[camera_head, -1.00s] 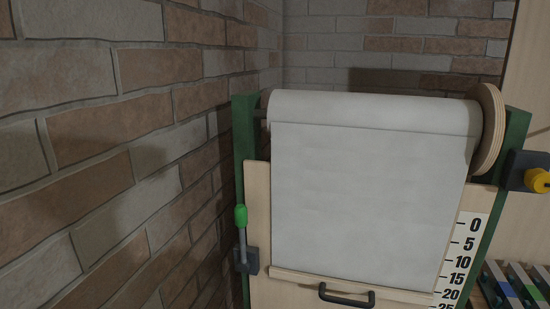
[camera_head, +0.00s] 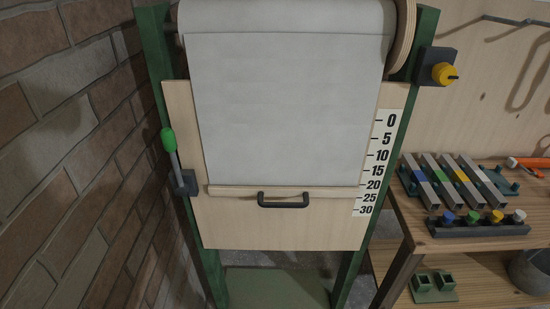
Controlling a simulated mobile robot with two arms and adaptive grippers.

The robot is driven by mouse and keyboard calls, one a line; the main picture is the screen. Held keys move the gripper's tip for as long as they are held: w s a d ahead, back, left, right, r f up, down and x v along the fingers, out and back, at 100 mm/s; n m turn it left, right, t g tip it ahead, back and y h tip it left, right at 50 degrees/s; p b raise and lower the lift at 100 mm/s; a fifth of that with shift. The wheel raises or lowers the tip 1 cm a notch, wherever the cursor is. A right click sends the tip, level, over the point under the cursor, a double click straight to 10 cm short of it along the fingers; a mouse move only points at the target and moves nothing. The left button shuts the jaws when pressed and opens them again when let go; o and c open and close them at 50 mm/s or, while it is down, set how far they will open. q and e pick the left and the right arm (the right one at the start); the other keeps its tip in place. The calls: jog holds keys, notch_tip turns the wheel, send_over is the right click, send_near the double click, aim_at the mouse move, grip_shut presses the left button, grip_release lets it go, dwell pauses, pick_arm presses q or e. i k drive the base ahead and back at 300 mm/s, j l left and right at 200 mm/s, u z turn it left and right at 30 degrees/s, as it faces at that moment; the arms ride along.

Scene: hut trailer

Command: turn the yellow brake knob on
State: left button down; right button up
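The yellow brake knob (camera_head: 444,74) sits on a dark square plate (camera_head: 431,62) on the right green post of a paper-roll stand. A small dark pointer on the knob points to the right. A white sheet (camera_head: 288,110) hangs from the roll over a wooden board, with a wooden bar and black handle (camera_head: 283,201) at its lower edge. A lever with a green grip (camera_head: 168,141) is on the left post. Neither of my grippers is in view.
A brick wall (camera_head: 60,140) stands close on the left. A wooden bench (camera_head: 460,240) at the right holds several metal bars with coloured parts, a rack of coloured knobs (camera_head: 480,226) and an orange-handled tool (camera_head: 527,163). A number scale (camera_head: 378,165) runs down the board.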

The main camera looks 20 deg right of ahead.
aim_at(445, 74)
jog(key=z, duration=1.35)
